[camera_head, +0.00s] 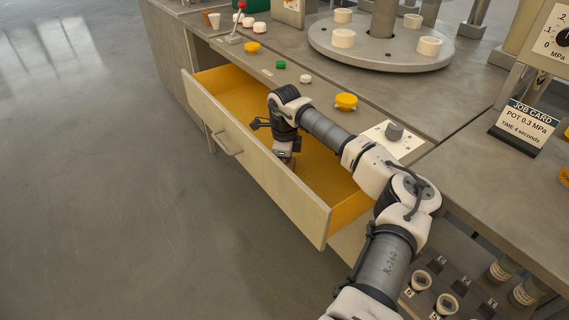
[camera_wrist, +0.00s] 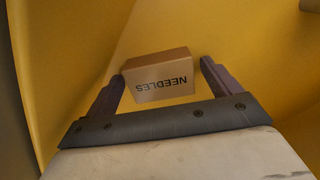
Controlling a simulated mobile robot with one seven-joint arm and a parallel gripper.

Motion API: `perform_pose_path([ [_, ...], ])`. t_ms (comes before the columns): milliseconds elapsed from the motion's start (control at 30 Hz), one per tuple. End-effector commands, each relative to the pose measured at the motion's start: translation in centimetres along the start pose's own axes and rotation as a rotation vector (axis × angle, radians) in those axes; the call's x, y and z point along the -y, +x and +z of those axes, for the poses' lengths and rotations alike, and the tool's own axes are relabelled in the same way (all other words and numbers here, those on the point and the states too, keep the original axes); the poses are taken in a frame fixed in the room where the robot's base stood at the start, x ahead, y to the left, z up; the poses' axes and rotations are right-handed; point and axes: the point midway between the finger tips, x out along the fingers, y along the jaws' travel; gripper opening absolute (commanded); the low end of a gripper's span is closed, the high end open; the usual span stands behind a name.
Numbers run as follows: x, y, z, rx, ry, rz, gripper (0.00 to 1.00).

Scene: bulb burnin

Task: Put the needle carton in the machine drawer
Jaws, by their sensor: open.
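The needle carton (camera_wrist: 162,77) is a small brown box marked NEEDLES, its lettering upside down in the wrist view. It lies on the yellow floor of the open machine drawer (camera_head: 262,172), which also fills the wrist view (camera_wrist: 70,50). My gripper (camera_wrist: 163,71) is open, with its fingertips on either side of the carton. There appears to be a small gap at the right finger; whether the left finger touches cannot be told. In the head view my gripper (camera_head: 285,157) reaches down inside the drawer, and the carton is not visible there.
A job card (camera_head: 526,123) stands at right. Open floor lies to the left.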

Motion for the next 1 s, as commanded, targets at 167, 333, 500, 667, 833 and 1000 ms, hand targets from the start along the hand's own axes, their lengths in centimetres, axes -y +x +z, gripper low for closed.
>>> perform_pose_path([
  [167,0.1,-1.2,0.0,-0.001,0.0,-0.002,0.89],
  [333,0.1,-4.5,0.0,-0.002,0.0,-0.005,0.89],
  [500,0.1,-8.2,0.0,-0.002,0.001,-0.003,0.89],
  [667,0.1,-10.8,0.0,-0.002,0.001,-0.002,0.89],
  [833,0.1,-12.1,0.0,-0.001,0.0,-0.001,0.89],
  [1000,0.0,-12.3,0.0,0.0,0.0,0.0,0.89],
])
